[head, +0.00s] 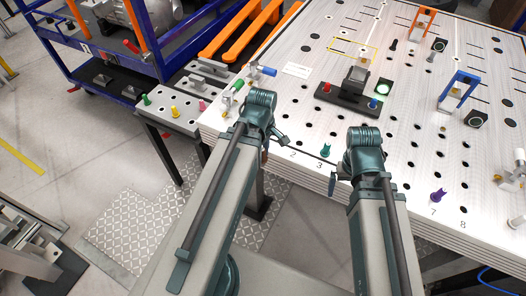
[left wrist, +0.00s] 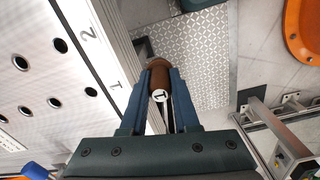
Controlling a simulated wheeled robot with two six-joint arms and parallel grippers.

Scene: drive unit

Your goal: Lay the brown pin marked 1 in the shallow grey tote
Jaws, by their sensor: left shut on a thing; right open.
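The brown pin marked 1 (left wrist: 160,66) is between the fingers of my left gripper (left wrist: 160,78) in the left wrist view. Its white end with the 1 faces the camera. In that view it is beside the white board's edge, near the numbers 1 and 2, with floor plate behind it. In the head view my left gripper (head: 271,142) is at the board's front left edge, and the pin is hidden there. My right gripper (head: 362,160) is open at the front edge, its fingers mostly hidden. I cannot clearly make out the shallow grey tote.
The perforated white board (head: 310,110) holds a black fixture (head: 347,100), a blue arch (head: 459,88), an orange arch (head: 422,20), a teal pin (head: 325,150) and a purple pin (head: 438,195). A side stand (head: 182,122) with coloured pins adjoins its left. Floor is open at left.

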